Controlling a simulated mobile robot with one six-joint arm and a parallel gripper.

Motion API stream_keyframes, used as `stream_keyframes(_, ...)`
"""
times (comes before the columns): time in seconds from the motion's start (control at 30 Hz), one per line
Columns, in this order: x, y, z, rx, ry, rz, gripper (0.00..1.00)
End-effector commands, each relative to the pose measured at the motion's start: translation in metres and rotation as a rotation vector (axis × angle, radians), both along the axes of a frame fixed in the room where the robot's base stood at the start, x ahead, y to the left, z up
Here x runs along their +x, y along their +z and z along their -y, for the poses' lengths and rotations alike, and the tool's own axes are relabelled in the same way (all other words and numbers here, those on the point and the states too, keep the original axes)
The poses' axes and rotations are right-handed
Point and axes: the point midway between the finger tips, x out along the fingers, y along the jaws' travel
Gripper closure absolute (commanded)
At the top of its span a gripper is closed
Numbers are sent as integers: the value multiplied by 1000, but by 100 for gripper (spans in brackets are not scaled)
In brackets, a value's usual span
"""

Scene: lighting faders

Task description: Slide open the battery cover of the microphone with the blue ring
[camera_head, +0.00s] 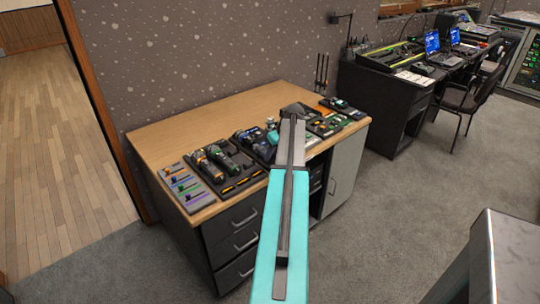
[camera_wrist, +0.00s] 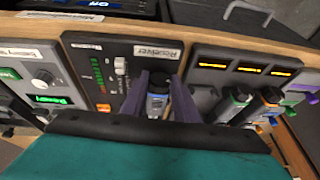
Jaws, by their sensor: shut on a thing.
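In the wrist view, the microphone with the blue ring (camera_wrist: 156,103) is dark and lies between the two purple-grey fingers of my gripper (camera_wrist: 161,88). The fingers are shut on it. Part of its body is hidden by the fingers and my wrist, and I cannot make out its battery cover. A microphone with a green ring (camera_wrist: 237,97) and one with an orange ring (camera_wrist: 269,97) lie to the right in the wrist view, apart from the fingers.
A dark panel labelled Receiver (camera_wrist: 115,62) with a fader adjoins the gripper. A tray with orange displays (camera_wrist: 240,66) lies to the right. The wooden desk (camera_head: 165,135) is bare at its back left. A grey fader board (camera_head: 185,187) lies at its left front.

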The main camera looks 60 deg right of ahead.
Motion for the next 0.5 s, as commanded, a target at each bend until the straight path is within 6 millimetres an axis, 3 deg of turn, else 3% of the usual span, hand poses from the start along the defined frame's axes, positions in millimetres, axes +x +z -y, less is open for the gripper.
stream_keyframes(0.5,-12,0,-6,4,3,-2,93)
